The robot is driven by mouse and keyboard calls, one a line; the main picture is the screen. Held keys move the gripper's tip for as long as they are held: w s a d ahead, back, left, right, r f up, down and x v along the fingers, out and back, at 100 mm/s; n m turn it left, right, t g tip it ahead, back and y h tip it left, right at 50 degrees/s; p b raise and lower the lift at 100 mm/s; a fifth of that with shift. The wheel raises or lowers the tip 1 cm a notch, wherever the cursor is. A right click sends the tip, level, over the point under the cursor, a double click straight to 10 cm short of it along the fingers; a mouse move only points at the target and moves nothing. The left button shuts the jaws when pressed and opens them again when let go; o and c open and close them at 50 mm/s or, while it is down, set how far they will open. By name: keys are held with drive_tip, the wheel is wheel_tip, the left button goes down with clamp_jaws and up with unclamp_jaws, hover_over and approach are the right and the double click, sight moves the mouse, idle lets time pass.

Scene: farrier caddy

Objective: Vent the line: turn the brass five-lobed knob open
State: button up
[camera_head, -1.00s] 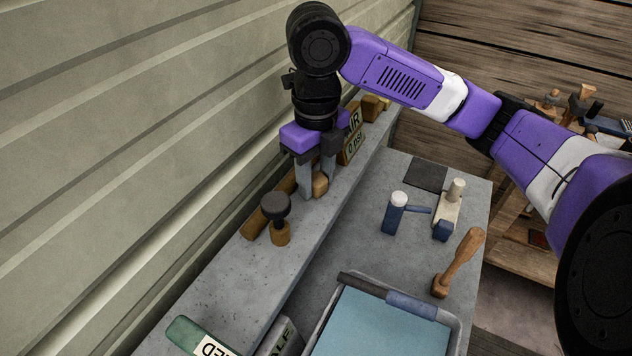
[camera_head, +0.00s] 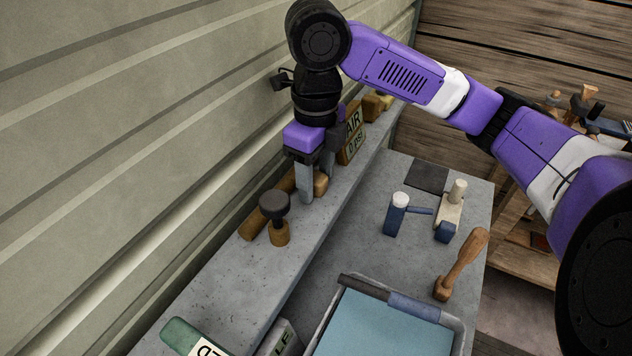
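My gripper (camera_head: 317,180) points straight down over the ledge along the wall. A small brass-coloured piece (camera_head: 320,184), probably the five-lobed knob, shows at its fingertips. The near finger partly covers it, so its lobes cannot be made out. The fingers are apart, on either side of or close to this piece; whether they touch it is not clear. A sign reading AIR 0 psi (camera_head: 352,138) stands just beyond the gripper. A dark round knob (camera_head: 274,205) on a brass base (camera_head: 280,234) stands apart, nearer the camera.
A brass-coloured pipe (camera_head: 254,222) runs along the ledge (camera_head: 226,274) close to the corrugated wall (camera_head: 130,150). On the lower bench are a blue hammer-like tool (camera_head: 396,215), a wooden-handled tool (camera_head: 463,262) and a blue-lined tray (camera_head: 459,327). A green labelled piece (camera_head: 184,334) lies in front.

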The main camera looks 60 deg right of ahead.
drive_tip(key=shift+r+m+p, duration=0.15)
drive_tip(key=shift+m+p, duration=0.25)
drive_tip(key=shift+m, duration=1)
